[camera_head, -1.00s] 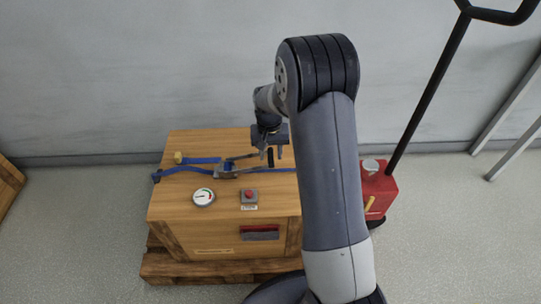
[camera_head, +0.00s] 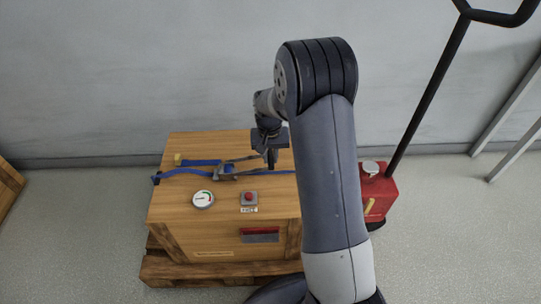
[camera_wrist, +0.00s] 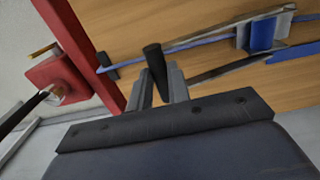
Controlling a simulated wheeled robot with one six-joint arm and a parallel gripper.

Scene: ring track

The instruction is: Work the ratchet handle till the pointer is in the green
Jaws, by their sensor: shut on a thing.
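The ratchet (camera_head: 225,171) is a grey metal buckle on a blue strap (camera_head: 200,162) across the top of the wooden crate (camera_head: 165,215). In the wrist view the ratchet (camera_wrist: 264,32) is at the upper right, and its black handle grip (camera_wrist: 154,60) stands between my fingers. My gripper (camera_head: 271,163) is shut on this grip at the right end of the handle; it also shows in the wrist view (camera_wrist: 160,85). The round gauge (camera_head: 204,199) has a white face with a green part at its upper right; its pointer is too small to read surely.
A red button (camera_head: 249,197) on a grey box sits right of the gauge on the crate top. A red machine (camera_head: 378,193) with a long black handle (camera_head: 430,88) stands at the right.

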